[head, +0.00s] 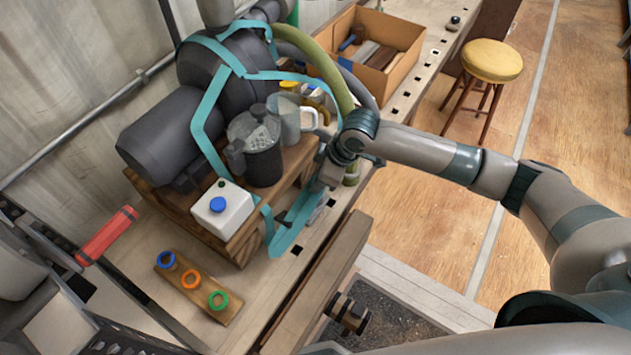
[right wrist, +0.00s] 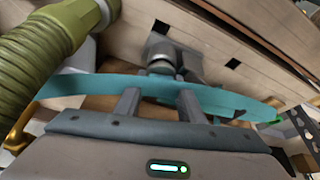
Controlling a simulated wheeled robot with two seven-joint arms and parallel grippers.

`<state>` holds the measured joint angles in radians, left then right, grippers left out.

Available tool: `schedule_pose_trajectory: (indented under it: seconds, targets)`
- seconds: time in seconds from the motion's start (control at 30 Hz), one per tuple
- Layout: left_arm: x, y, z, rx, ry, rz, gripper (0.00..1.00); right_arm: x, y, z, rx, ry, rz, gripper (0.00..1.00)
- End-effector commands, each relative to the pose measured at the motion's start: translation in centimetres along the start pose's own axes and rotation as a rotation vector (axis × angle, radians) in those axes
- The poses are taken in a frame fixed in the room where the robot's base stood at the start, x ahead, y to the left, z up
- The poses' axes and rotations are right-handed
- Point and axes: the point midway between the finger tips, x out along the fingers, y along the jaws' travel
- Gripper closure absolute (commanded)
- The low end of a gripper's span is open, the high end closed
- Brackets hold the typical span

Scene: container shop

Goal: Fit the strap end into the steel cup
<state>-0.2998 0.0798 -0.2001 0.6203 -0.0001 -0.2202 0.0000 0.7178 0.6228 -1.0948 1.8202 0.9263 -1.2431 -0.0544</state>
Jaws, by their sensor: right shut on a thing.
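The teal strap (head: 211,112) runs over the dark grey motor (head: 160,135), and a loose length hangs by the bench's front edge. My right gripper (head: 322,184) is shut on this strap above the bench. In the right wrist view the strap (right wrist: 85,87) crosses in front of my right gripper (right wrist: 158,102). Just beyond the strap is a grey metal fitting (right wrist: 162,52) with a round part on a plate; it may be the steel cup, but its opening is hidden. I cannot tell whether the strap touches it. My left gripper is not in view.
A green hose (head: 325,65) passes close to my right wrist. A board with coloured rings (head: 232,309) lies at front left. The floor at right is open around a stool (head: 492,60).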

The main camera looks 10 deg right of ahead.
Motion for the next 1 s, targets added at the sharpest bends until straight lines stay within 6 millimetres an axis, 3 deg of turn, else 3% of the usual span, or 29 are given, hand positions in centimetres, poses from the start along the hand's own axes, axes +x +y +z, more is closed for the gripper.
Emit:
schedule_pose_trajectory:
  seconds: [1.0]
  targets:
    - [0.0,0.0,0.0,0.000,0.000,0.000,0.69,1.2,0.0,0.6,0.000,-0.003,-0.001,0.90]
